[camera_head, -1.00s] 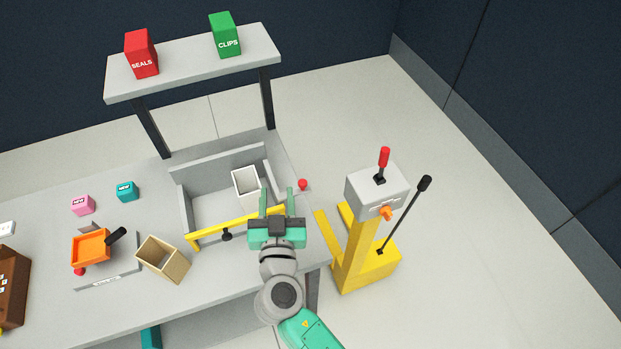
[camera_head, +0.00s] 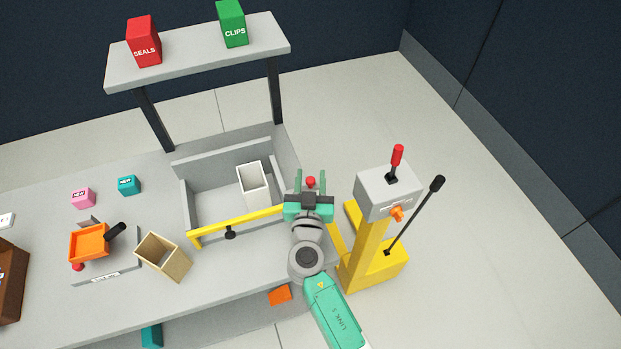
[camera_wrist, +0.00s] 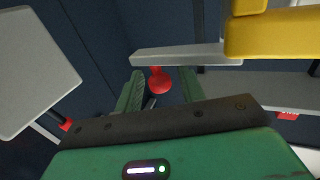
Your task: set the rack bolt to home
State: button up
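No part carries a readable rack bolt label. A red round knob (camera_head: 311,181) stands at the right side of the grey bench rack. In the wrist view the red knob (camera_wrist: 160,82) shows between the two green fingers. My gripper (camera_head: 313,178) is open over the bench's right edge, with its fingers pointing toward the knob. In the wrist view the gripper (camera_wrist: 160,88) shows a gap around the knob; I cannot tell whether the fingertips reach it. The knob's stem is mostly hidden.
A yellow bar (camera_head: 250,219) with a black knob crosses the rack front. A white open box (camera_head: 253,186) stands in the rack. The yellow lift column (camera_head: 366,252) with its grey head and levers stands close right of my arm. A tan open box (camera_head: 163,257) sits left.

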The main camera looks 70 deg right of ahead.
grip_shut()
jog(key=w+a+b, duration=0.2)
jog(key=w, duration=0.1)
jog(key=shift+a+b, duration=0.35)
jog(key=shift+b, duration=0.05)
grip_release()
jog(key=shift+a, duration=0.1)
jog(key=v, duration=0.7)
jog(key=shift+s+a, duration=0.15)
jog(key=shift+a, duration=0.15)
